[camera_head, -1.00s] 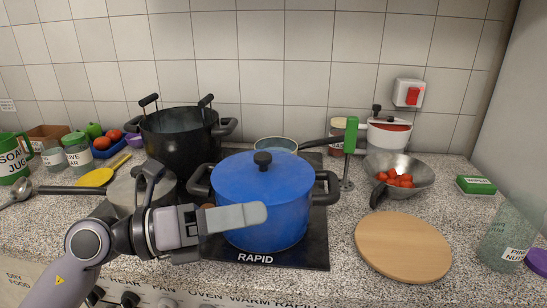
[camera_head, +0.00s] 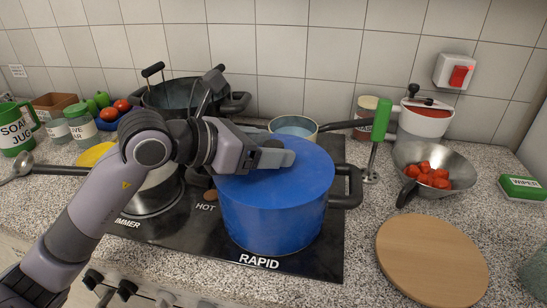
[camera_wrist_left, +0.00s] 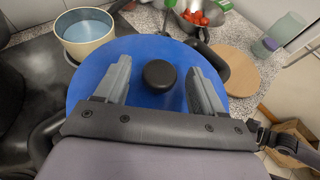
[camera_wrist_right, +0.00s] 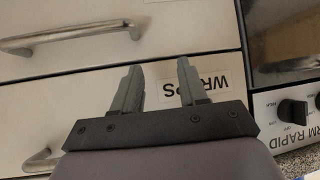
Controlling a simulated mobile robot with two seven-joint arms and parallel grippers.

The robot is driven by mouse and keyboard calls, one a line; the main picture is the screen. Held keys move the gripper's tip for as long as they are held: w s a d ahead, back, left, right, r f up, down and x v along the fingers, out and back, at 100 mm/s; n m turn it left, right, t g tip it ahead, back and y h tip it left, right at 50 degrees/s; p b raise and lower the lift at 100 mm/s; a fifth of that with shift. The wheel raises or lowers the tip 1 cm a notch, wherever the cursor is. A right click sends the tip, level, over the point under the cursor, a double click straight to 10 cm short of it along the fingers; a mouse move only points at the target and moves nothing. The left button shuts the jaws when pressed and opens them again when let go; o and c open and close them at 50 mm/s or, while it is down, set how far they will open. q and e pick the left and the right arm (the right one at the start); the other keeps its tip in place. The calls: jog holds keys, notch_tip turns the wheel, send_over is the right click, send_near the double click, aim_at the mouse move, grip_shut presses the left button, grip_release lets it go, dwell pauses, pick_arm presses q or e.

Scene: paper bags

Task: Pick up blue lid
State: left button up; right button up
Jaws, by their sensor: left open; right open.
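The blue lid (camera_head: 309,172) sits flat on the blue pot (camera_head: 270,220), which stands on the black hob. Its round black knob (camera_wrist_left: 159,76) shows in the left wrist view, between the fingers of my left gripper (camera_wrist_left: 162,82). The fingers are open, one on each side of the knob, with a gap to each. In the head view my left gripper (camera_head: 280,157) is over the lid and hides the knob. My right gripper (camera_wrist_right: 158,85) is open and empty in front of drawer fronts; it is out of the head view.
A tall black pot (camera_head: 188,98) stands behind my left arm. A cream saucepan (camera_head: 293,127) is behind the blue pot. A green-handled utensil (camera_head: 381,120), a metal colander of tomatoes (camera_head: 455,168) and a round wooden board (camera_head: 432,262) are to the right.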

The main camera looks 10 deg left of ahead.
pick_arm(q)
jog(key=shift+w+d+f, duration=0.25)
jog(key=shift+w+d, duration=0.25)
jog(key=c, duration=1.2)
jog(key=shift+o, duration=0.2)
jog(key=shift+r, duration=0.15)
